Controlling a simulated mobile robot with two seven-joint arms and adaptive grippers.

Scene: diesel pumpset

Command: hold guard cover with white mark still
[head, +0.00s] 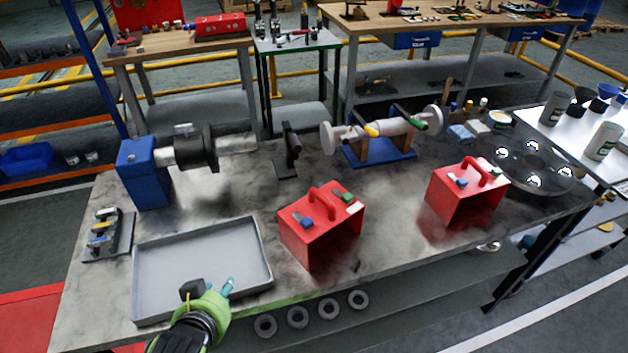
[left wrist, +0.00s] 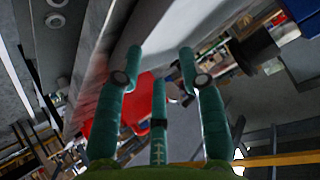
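Two red box-shaped guard covers with top handles stand on the grey bench. The nearer cover (head: 322,228) is mid-bench, with a blue and a green clip on top and a small pale patch near its right top edge. The other cover (head: 466,193) stands further right, also with clips and a pale spot.
A grey tray (head: 262,232) lies at the bench's left front. Behind it stand a blue block with a shaft (head: 145,175), a black stand (head: 290,150) and a blue cradle with a white shaft (head: 350,158). Shiny discs (head: 530,160) lie at the right.

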